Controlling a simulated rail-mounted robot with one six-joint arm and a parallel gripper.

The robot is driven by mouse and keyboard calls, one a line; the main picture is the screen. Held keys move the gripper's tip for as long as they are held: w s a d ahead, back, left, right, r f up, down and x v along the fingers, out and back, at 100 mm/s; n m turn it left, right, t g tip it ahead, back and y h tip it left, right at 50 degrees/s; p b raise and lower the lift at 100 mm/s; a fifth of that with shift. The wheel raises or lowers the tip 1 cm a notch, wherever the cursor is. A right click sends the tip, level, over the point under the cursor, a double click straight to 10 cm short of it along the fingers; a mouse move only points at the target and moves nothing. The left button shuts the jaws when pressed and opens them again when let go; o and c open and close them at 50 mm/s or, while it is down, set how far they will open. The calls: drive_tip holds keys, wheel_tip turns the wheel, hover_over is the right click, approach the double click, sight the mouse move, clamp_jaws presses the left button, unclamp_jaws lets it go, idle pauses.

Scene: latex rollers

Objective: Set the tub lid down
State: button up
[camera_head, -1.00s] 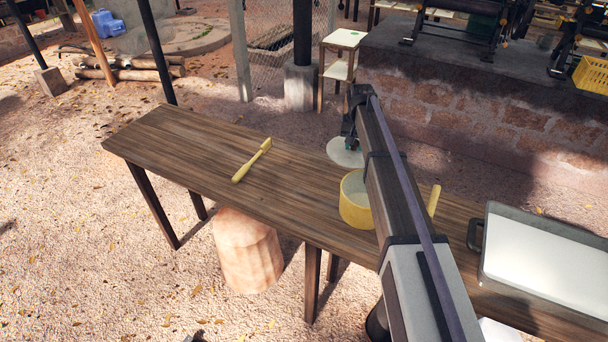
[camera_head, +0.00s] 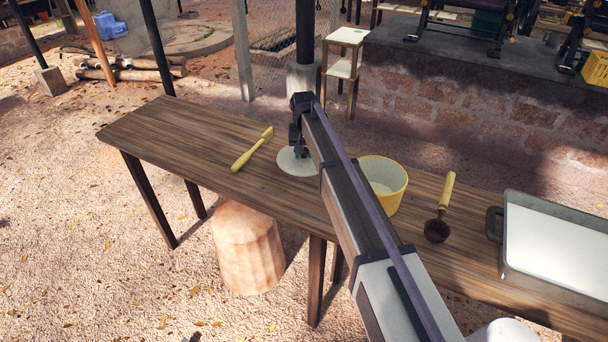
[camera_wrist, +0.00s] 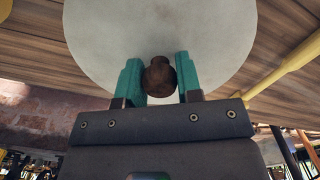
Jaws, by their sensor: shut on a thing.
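The tub lid (camera_head: 293,165) is a pale round disc with a brown knob (camera_wrist: 159,77) in the wrist view. My gripper (camera_wrist: 160,78) has its two green fingers on either side of the knob, shut on it. In the head view my gripper (camera_head: 299,152) is over the wooden table, left of the yellow tub (camera_head: 392,205). The lid is level and at or just above the tabletop; I cannot tell whether it touches. The tub is uncovered, with pale contents, partly hidden by my arm.
A yellow-handled tool (camera_head: 252,149) lies on the table (camera_head: 165,130) left of the lid, close to it. A ladle (camera_head: 441,210) lies right of the tub, then a grey tray (camera_head: 555,245) with a white surface. The table's left end is clear.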

sight(304, 157)
drive_tip(key=shift+f, duration=0.45)
wheel_tip(304, 157, down, 4)
drive_tip(key=b, duration=0.3)
drive_tip(key=shift+r+b, duration=0.1)
drive_tip(key=shift+b, duration=0.2)
drive_tip(key=shift+r, duration=0.25)
drive_tip(key=shift+c, duration=0.3)
drive_tip(key=shift+f, duration=0.15)
drive_tip(key=o, duration=0.9)
drive_tip(key=shift+o, duration=0.2)
